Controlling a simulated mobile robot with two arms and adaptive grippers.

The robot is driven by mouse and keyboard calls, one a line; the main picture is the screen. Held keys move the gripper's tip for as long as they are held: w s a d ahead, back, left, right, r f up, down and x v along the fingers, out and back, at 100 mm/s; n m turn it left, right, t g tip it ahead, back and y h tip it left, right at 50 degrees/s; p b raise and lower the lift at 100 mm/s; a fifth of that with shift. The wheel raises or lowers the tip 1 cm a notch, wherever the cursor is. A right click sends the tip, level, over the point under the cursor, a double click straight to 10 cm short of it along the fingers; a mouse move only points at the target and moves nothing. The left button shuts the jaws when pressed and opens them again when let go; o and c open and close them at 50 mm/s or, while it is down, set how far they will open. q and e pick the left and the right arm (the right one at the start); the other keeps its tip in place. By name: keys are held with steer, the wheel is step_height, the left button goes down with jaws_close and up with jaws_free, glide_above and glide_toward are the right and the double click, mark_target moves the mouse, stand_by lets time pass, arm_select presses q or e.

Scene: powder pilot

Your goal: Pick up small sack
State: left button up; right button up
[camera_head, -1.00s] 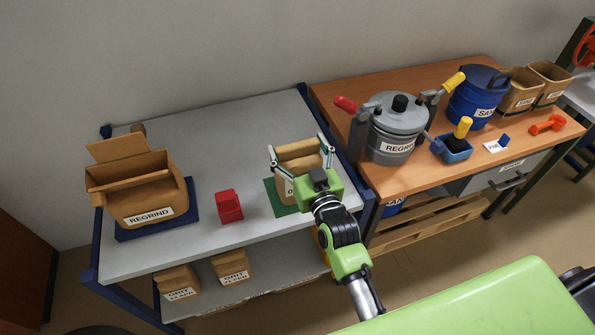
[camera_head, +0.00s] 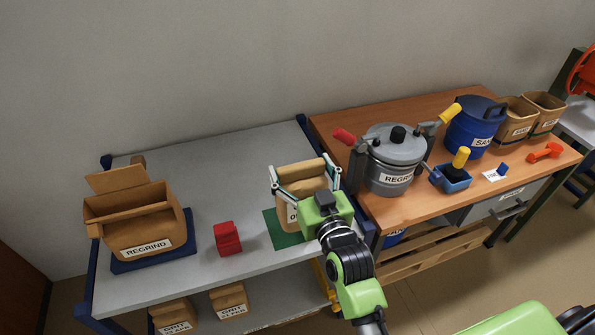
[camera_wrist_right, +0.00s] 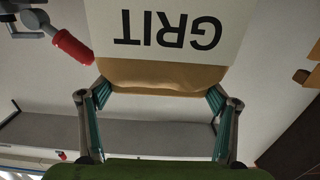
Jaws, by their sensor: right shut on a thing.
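The small sack (camera_head: 291,208) is brown with a rolled top and a white label, mostly hidden behind my right wrist. My right gripper (camera_head: 304,174) is shut on it, one finger on each side. The sack is upright and looks slightly raised over a green mat (camera_head: 283,238). In the right wrist view the sack (camera_wrist_right: 160,74) fills the space between the fingers, and its label reads GRIT, upside down. My left gripper is not in view.
A large REGRIND sack (camera_head: 140,232) stands on a blue mat at the grey table's left. A red block (camera_head: 227,239) lies between. Right of the sack, a wooden bench holds a grey REGRIND pot (camera_head: 393,160) and a blue drum (camera_head: 474,128).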

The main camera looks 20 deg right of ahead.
steer(key=s+r, duration=0.2)
steer(key=r, duration=0.1)
steer(key=shift+s+d+r, duration=0.1)
steer(key=shift+s+r, duration=0.15)
steer(key=s+r, duration=0.3)
steer(key=s, duration=0.6)
steer(key=shift+d+r, duration=0.2)
steer(key=shift+r, duration=0.1)
steer(key=shift+w, duration=0.1)
